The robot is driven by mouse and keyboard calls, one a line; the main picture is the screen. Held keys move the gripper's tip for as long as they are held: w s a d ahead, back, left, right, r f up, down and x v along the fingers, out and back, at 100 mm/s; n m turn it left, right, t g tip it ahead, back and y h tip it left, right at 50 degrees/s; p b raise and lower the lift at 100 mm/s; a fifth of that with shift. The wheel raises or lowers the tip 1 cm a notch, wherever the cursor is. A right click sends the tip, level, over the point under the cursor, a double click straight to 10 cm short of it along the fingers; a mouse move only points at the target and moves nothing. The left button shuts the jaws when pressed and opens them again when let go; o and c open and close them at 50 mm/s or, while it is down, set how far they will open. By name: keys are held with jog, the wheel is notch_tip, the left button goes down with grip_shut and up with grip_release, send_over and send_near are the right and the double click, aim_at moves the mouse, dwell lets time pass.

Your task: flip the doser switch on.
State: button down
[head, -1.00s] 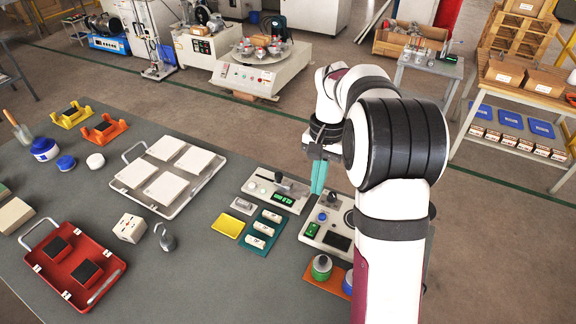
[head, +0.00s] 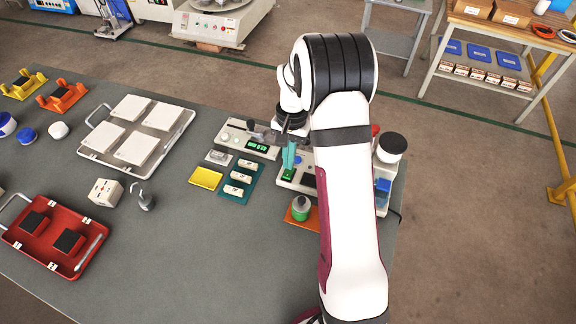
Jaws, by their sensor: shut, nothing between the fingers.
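My gripper (head: 289,165) points down with its teal fingers together and empty. It is over the left part of a pale device with a small green display (head: 288,174), whose right side my arm hides. I cannot tell whether the fingertips touch it. A second pale device with a green display (head: 257,147) stands just left of the gripper. To the right of my arm is a unit with a dark-topped white jar (head: 391,147) and a blue part (head: 383,188). I cannot tell for sure which unit is the doser, and no switch position is readable.
A green bottle (head: 301,208) on an orange mat stands in front of the gripper. A teal tray (head: 232,197) with white pieces and a yellow plate (head: 206,178) lie to the left. A white tray of tiles (head: 88,144) and a red tray (head: 17,243) are farther left. The table's front middle is clear.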

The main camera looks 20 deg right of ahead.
aim_at(287, 176)
jog(key=shift+s+a+f, duration=0.1)
jog(key=shift+a+f, duration=0.05)
jog(key=shift+f, duration=1.3)
jog(key=shift+s+f, duration=0.1)
jog(key=shift+f, duration=0.15)
jog(key=shift+w+d+r, duration=0.15)
jog(key=shift+w+d, duration=0.4)
jog(key=shift+w, duration=0.05)
